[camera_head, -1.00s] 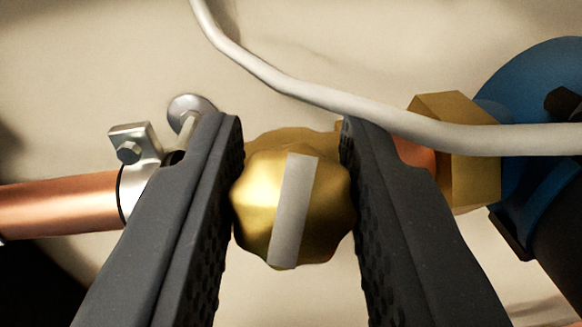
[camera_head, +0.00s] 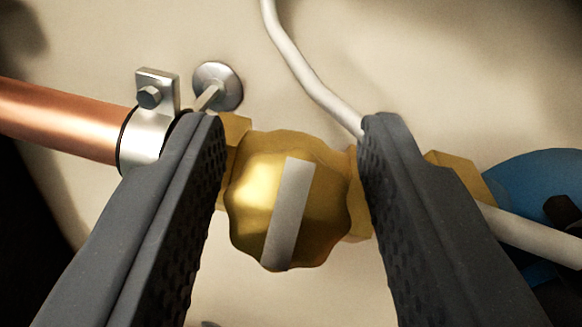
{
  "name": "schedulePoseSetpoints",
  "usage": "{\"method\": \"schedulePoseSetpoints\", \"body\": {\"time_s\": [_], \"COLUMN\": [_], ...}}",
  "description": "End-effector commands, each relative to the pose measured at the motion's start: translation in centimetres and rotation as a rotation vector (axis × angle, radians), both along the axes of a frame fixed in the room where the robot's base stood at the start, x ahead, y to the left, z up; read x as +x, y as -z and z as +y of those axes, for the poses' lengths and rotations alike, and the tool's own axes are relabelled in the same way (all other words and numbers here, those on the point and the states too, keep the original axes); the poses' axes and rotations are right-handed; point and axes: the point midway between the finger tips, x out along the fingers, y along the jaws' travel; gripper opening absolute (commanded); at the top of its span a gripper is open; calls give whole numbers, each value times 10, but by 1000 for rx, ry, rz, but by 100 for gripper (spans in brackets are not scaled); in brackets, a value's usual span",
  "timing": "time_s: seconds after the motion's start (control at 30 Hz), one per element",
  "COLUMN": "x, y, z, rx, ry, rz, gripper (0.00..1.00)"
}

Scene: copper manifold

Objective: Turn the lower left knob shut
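A lobed brass knob (camera_head: 247,208) with a pale grey stripe across its face sits in the middle of the camera view. The stripe runs nearly upright, its top leaning right. My gripper (camera_head: 290,130) has one dark ridged finger on each side of the knob. The fingers are open. A gap shows between the knob and the right finger, and the left finger is close to the knob's left edge. Brass fittings of the valve body show behind the knob on both sides, partly hidden by the fingers.
A copper pipe (camera_head: 60,120) in a metal clamp (camera_head: 147,135) enters at left, by a round wall mount (camera_head: 218,85). A white tube (camera_head: 308,70) passes behind the right finger. A blue part (camera_head: 545,180) stands at right. The pale wall lies behind.

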Motion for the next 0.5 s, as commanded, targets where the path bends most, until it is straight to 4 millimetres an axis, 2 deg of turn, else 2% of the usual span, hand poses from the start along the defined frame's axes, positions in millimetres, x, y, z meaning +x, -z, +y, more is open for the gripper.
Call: {"method": "schedulePoseSetpoints", "body": {"time_s": [0.33,0.5], "x": [-1,-15], "y": [1,1], "z": [0,-4], "rx": [1,1], "ry": [-1,1], "rz": [3,2], "gripper": [49,49]}}
